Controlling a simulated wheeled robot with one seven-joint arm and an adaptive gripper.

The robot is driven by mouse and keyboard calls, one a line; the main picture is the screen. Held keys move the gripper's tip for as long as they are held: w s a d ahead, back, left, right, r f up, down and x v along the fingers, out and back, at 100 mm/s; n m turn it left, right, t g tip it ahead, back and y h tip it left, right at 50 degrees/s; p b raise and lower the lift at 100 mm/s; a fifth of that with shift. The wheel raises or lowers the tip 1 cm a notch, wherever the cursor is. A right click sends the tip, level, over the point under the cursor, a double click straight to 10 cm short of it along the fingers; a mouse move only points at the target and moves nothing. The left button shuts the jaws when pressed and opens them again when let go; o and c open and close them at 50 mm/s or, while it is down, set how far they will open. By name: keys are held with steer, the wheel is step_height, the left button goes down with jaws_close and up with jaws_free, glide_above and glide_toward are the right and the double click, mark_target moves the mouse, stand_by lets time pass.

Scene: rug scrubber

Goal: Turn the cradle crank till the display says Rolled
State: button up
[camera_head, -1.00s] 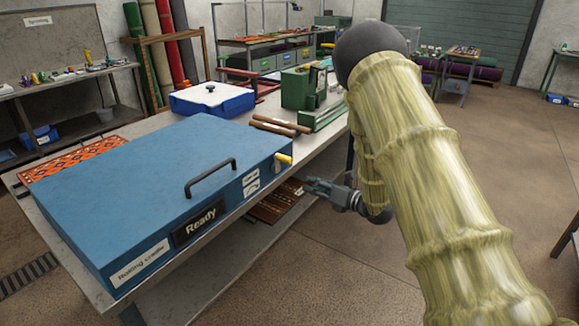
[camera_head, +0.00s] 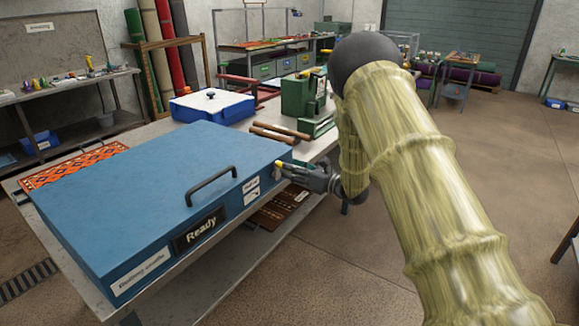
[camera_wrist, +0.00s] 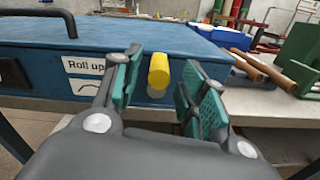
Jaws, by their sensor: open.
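The blue rolling cradle (camera_head: 150,195) lies on the table with its lid shut and a dark handle on top. Its display (camera_head: 198,231) on the front reads "Ready". The crank's yellow knob (camera_wrist: 158,71) sticks out from the front face, right of the "Roll up" label (camera_wrist: 84,66) in the wrist view. In the head view the knob (camera_head: 278,168) is at the cradle's right end, partly hidden by my gripper. My gripper (camera_wrist: 160,90) is open, its green-padded fingers on either side of the knob with gaps. I cannot see contact.
Wooden rollers (camera_head: 281,132) and a green machine (camera_head: 306,103) stand on the table behind the cradle. A blue and white box (camera_head: 212,106) is farther back. An orange patterned rug (camera_head: 70,166) lies at the left.

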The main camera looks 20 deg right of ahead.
steer(key=shift+x, duration=1)
jaws_close()
steer(key=shift+w+d+m, duration=0.1)
steer(key=shift+m, duration=0.2)
